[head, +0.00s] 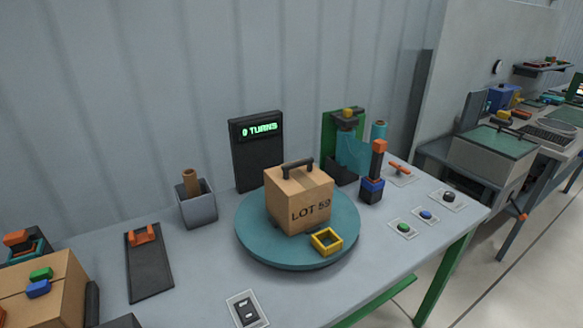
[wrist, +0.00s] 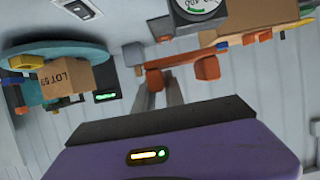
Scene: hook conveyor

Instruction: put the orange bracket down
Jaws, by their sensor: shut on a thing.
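My gripper (wrist: 158,88) shows in the wrist view, which is upside down. Its purple body fills the bottom, and its two grey fingers are shut on the orange bracket (wrist: 207,67). The bracket has a long bar with a block-like part at its right end. It appears held up in front of the bench; whether it touches anything is unclear. My gripper is not in the head view. There, an orange piece (head: 143,234) sits at the far end of a dark pad (head: 150,275); I cannot tell whether it is another bracket.
A teal turntable (head: 255,245) carries a LOT 59 carton (head: 290,205) and a yellow square frame (head: 326,240). A grey cup (head: 198,207) stands behind. A cardboard box (head: 45,305) is at left. A dial gauge (wrist: 197,8) shows near my gripper. Bench between pad and turntable is clear.

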